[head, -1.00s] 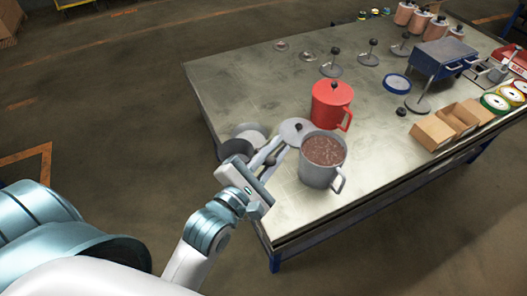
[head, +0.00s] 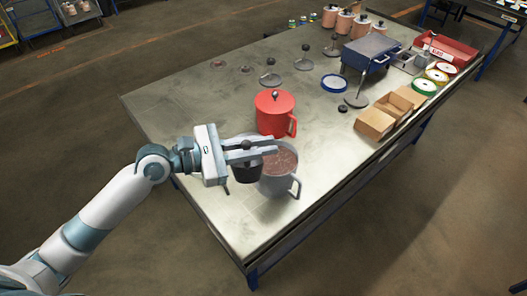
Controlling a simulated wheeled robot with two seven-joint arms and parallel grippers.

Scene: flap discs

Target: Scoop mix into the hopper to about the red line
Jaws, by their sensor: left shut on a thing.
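My left gripper (head: 262,150) is shut at the near side of the table, level with the rim of a grey pot. A dark, cup-like scoop (head: 246,172) hangs at its fingers, with a dark knob between them; the fingers hide part of it. The grey pot (head: 282,185) with a side handle holds brown mix (head: 280,160). The scoop overlaps the pot's left rim in the picture; I cannot tell whether it is inside or beside it. A blue box with a grey top (head: 368,52), possibly the hopper, stands farther back. No red line can be made out. My right gripper is out of view.
A red lidded pot (head: 275,113) stands just behind the grey pot. Open cardboard boxes (head: 375,123) and disc rolls (head: 424,87) line the right edge. A red bin (head: 446,50) and copper-coloured canisters (head: 345,22) are at the back. The table's left part is clear.

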